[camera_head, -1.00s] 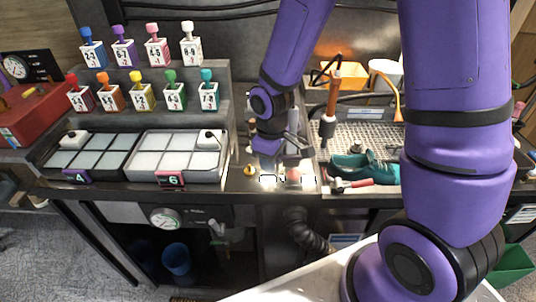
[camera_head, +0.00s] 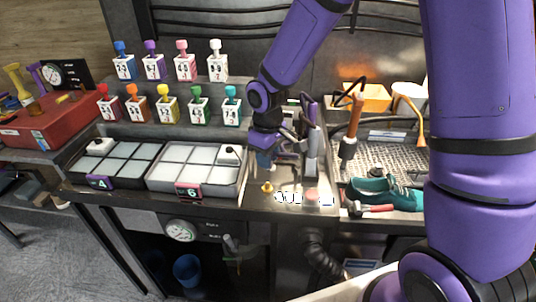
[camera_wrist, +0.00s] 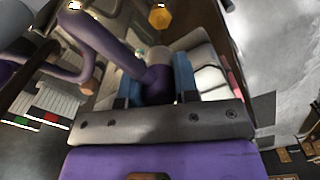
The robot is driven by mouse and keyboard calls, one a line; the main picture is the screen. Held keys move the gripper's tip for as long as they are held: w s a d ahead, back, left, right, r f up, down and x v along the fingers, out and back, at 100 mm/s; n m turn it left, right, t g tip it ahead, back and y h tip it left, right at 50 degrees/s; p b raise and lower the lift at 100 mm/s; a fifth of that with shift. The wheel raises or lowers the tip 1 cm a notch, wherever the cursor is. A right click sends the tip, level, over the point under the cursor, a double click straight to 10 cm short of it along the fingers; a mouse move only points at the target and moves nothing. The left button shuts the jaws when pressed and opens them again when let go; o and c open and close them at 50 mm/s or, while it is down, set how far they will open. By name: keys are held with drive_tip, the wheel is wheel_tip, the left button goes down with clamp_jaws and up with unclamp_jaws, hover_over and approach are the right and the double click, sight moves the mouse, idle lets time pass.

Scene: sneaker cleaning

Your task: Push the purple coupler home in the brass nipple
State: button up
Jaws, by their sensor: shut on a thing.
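The brass nipple (camera_head: 267,187) stands on the bench top, right of the tray marked 6. It also shows as a yellow hexagonal piece near the top of the wrist view (camera_wrist: 160,18). My gripper (camera_head: 266,160) is above and just behind the nipple in the head view. In the wrist view its two blue fingers (camera_wrist: 157,85) are shut on the purple coupler (camera_wrist: 156,88). A purple hose (camera_wrist: 105,42) curves away from the coupler to the upper left. The coupler and nipple are apart in the wrist view. The coupler's mouth is hard to make out.
Trays marked 4 (camera_head: 98,183) and 6 (camera_head: 186,189) lie to the left, with several numbered bottles behind. An upright grey tool (camera_head: 312,155) stands close on the right. Teal sneakers (camera_head: 385,192) and a red-handled brush (camera_head: 370,210) lie farther right.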

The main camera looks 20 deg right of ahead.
drive_tip(key=shift+f, duration=2.5)
drive_tip(key=shift+f, duration=1.7)
drive_tip(key=o, duration=0.9)
drive_tip(key=shift+o, duration=0.2)
wheel_tip(320, 180, up, 11)
drive_tip(key=shift+f, duration=0.15)
